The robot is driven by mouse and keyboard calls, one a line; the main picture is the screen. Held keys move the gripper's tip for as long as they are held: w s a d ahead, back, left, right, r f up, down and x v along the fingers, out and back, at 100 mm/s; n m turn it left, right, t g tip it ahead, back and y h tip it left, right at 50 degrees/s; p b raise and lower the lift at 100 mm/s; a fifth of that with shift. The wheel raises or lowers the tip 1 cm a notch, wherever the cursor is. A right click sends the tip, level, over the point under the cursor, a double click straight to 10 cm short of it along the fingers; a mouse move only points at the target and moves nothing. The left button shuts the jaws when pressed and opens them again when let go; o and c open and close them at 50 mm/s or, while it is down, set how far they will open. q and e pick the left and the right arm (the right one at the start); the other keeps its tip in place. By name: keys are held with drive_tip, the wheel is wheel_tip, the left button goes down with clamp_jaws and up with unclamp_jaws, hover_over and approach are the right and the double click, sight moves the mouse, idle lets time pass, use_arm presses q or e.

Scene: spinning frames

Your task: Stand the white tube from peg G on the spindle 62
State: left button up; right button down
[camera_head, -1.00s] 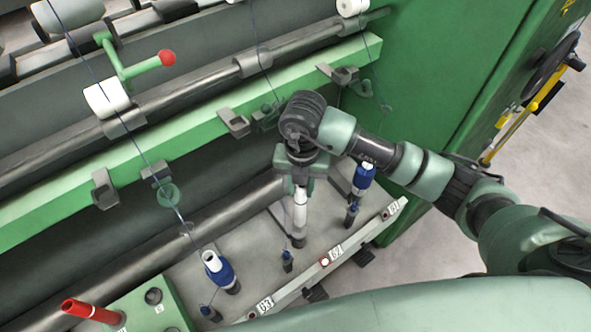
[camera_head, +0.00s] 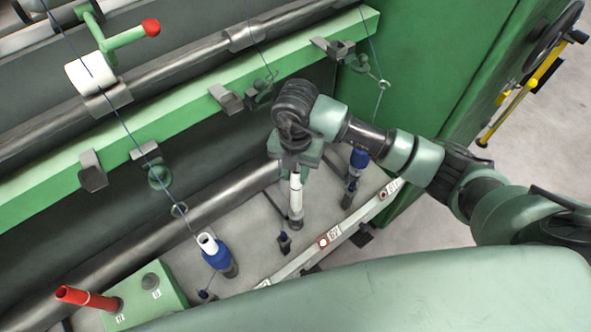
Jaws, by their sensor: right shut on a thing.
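My right gripper (camera_head: 296,172) points down and is shut on the upper part of the white tube (camera_head: 296,194). The tube is upright, directly over the dark base of the spindle 62 (camera_head: 296,222), behind the rail label 62 (camera_head: 334,234). Its lower end meets that base in the picture; I cannot tell whether it is fully seated. The green peg box (camera_head: 172,299) at lower left has a bare dark peg (camera_head: 150,281); its small label is too unclear to read for certain. My left gripper is not in view.
A blue spindle with a white top (camera_head: 217,254) stands to the left, another blue one (camera_head: 359,160) to the right. A small dark-blue piece (camera_head: 284,243) stands close in front of the tube. A red tube (camera_head: 86,298) leans from the box. A green beam (camera_head: 200,116) runs behind.

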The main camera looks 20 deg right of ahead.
sight(296, 182)
drive_tip(key=shift+f+b, duration=1.2)
drive_tip(key=shift+f, duration=0.75)
drive_tip(key=c, duration=1)
unclamp_jaws()
drive_tip(key=shift+c, duration=0.2)
wheel_tip(296, 182, up, 6)
drive_tip(key=shift+r+b, duration=0.2)
drive_tip(key=shift+b, duration=0.9)
drive_tip(key=shift+r, duration=0.7)
